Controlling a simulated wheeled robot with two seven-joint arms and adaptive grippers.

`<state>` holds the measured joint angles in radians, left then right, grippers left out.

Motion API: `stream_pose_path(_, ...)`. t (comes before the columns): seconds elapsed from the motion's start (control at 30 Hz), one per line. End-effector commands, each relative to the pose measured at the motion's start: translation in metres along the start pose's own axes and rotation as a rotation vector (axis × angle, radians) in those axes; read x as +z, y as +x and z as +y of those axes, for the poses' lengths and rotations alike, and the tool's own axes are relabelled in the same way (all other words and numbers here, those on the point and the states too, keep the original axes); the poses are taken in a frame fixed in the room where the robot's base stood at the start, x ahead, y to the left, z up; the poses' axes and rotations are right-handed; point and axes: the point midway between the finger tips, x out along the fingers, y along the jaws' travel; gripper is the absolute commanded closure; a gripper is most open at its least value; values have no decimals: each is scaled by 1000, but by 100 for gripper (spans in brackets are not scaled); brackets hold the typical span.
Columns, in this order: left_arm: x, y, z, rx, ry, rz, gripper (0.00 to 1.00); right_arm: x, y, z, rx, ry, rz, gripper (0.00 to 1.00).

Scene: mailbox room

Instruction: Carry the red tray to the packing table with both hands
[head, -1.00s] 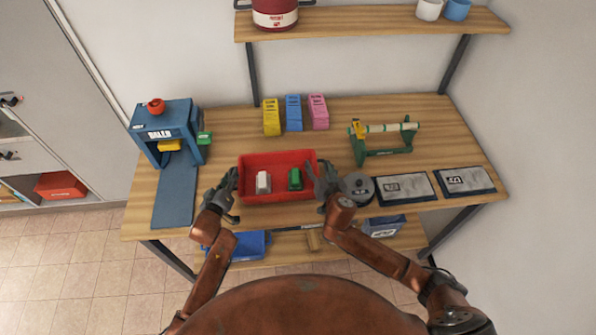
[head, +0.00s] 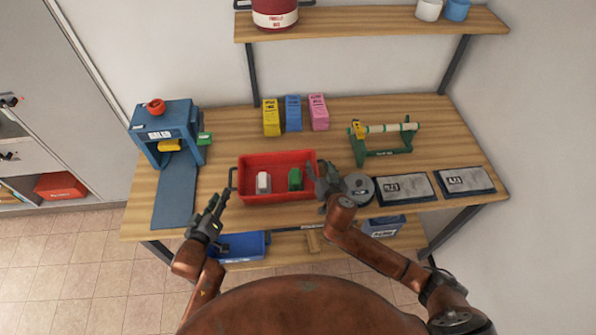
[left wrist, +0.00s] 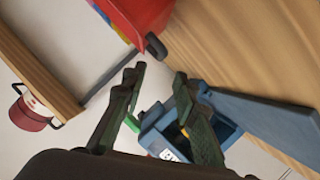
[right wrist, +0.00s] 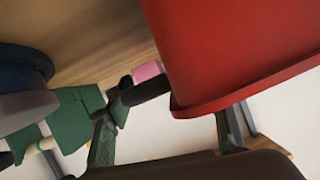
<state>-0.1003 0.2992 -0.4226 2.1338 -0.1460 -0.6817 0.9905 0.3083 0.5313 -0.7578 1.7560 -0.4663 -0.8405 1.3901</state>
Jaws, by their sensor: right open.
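The red tray (head: 277,160) rests on the wooden table (head: 228,130) near its front edge, holding a white item (head: 263,183) and a green item (head: 295,179). Its dark left handle (head: 232,179) is uncovered. My left gripper (head: 219,199) is open and empty, apart from the tray at its front left; the left wrist view shows its fingers spread (left wrist: 160,76). My right gripper (head: 325,175) is at the tray's right end, and its hand hides the right handle. In the right wrist view its fingers are apart (right wrist: 165,118), with a dark handle (right wrist: 147,90) between them.
A blue machine (head: 165,128) with a blue mat stands at the left. Yellow, blue and pink boxes (head: 294,113) and a green roll stand (head: 381,142) are behind. A grey round object (head: 358,186) and two grey packets (head: 404,188) lie right. A blue bin (head: 242,246) sits below.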

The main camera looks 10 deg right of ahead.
Motion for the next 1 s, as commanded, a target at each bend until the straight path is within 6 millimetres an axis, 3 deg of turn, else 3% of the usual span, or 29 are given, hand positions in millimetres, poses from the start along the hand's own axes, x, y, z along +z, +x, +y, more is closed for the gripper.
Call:
stream_pose_path(0.23,0,-8,0,0,0,0,73,1,-15,0,-1,1,-1,50)
stream_pose_path(0.7,0,-7,0,-1,0,0,73,1,-104,0,-1,3,-1,50)
stream_pose_path(1.0,0,-7,0,0,0,0,73,0,-120,0,1,0,0,50)
